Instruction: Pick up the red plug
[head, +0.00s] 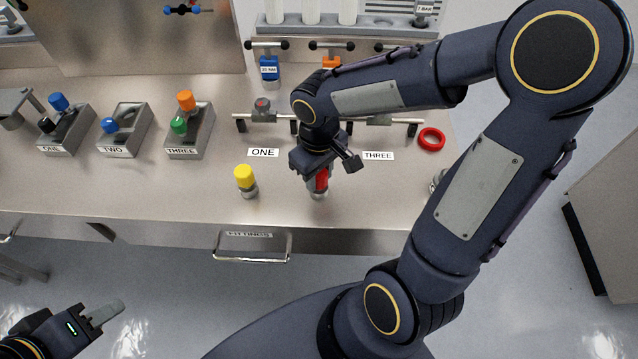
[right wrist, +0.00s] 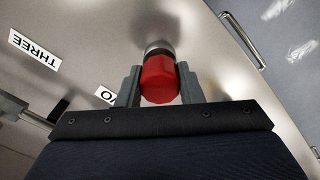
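The red plug (head: 321,181) stands upright on the bench on a metal base, right of the yellow plug. My right gripper (head: 318,172) reaches down over it from above and partly hides it. In the right wrist view the red plug (right wrist: 159,80) sits between the two grey fingers of my right gripper (right wrist: 160,88). The fingers lie against both its sides with no visible gap. The plug's metal part (right wrist: 158,48) shows beyond the red cap. My left gripper (head: 106,312) is low at the left, away from the bench and empty; its finger gap is not clear.
A yellow plug (head: 245,177) stands to the left of the red plug. Blocks labelled ONE (head: 66,129), TWO (head: 125,130) and THREE (head: 189,131) hold coloured plugs. A red ring (head: 432,139) lies at the right. A pipe rail (head: 243,122) runs behind. The bench's front edge and drawer handle (head: 252,257) are near.

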